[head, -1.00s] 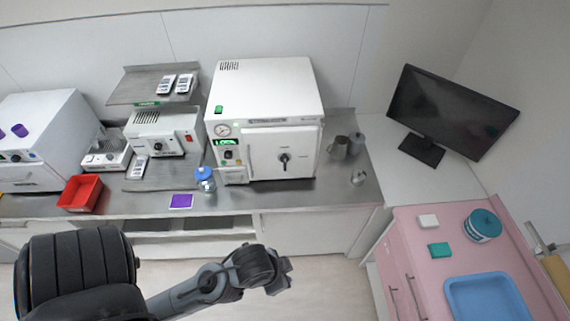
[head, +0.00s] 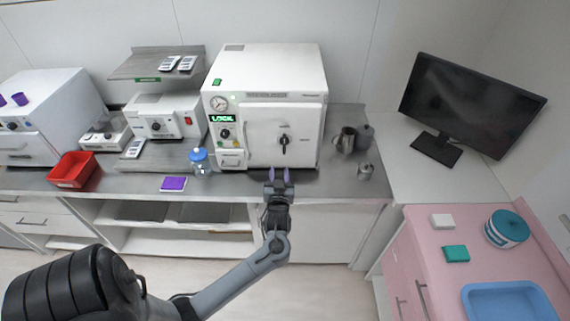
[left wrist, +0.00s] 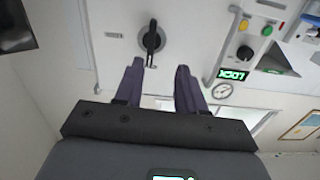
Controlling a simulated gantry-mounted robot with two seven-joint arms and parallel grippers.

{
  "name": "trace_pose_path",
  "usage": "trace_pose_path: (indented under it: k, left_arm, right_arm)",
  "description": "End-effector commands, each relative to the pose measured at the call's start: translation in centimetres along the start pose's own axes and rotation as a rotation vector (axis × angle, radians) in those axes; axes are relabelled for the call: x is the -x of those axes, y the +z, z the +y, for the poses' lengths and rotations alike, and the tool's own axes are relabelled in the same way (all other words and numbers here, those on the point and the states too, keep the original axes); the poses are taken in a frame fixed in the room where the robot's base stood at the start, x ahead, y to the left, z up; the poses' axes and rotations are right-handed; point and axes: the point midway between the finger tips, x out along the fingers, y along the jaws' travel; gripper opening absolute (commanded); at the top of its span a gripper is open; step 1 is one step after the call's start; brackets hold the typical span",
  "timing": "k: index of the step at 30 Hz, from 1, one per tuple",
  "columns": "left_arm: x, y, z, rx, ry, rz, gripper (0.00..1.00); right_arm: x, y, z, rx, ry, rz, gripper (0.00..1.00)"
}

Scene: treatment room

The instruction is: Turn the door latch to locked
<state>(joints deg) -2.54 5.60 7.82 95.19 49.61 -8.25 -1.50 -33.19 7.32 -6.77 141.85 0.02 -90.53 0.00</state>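The door latch (head: 284,141) is a black handle on the white door (head: 262,128) of the autoclave-like machine on the counter. In the head view its handle points about straight down. The latch also shows in the left wrist view (left wrist: 152,41), between and just beyond the fingertips. A green display (head: 222,118) on the machine appears to read "LOCK". My left gripper (head: 279,174) is in front of and below the latch, with two purple fingers apart and nothing between them. It also shows in the left wrist view (left wrist: 160,72). My right gripper is not in view.
A metal jug (head: 346,140) and small metal cups stand right of the machine. A pink cart (head: 430,240) stands at the right.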

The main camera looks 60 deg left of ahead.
Motion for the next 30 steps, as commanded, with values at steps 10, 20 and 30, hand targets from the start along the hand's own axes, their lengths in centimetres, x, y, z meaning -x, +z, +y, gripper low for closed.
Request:
trace_pose_path:
  k: [10, 20, 30]
  left_arm:
    - [-2.7, -1.3, 1.5, 0.046, 0.001, 0.03, 0.39]
    - [-7.9, -1.4, 1.5, 0.046, 0.003, 0.029, 0.39]
    - [-11.3, -1.4, 1.5, 0.047, 0.003, 0.028, 0.39]
  right_arm:
    - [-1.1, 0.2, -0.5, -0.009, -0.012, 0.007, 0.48]
    - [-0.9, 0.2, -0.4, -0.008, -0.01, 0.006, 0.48]
    - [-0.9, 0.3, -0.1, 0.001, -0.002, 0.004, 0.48]
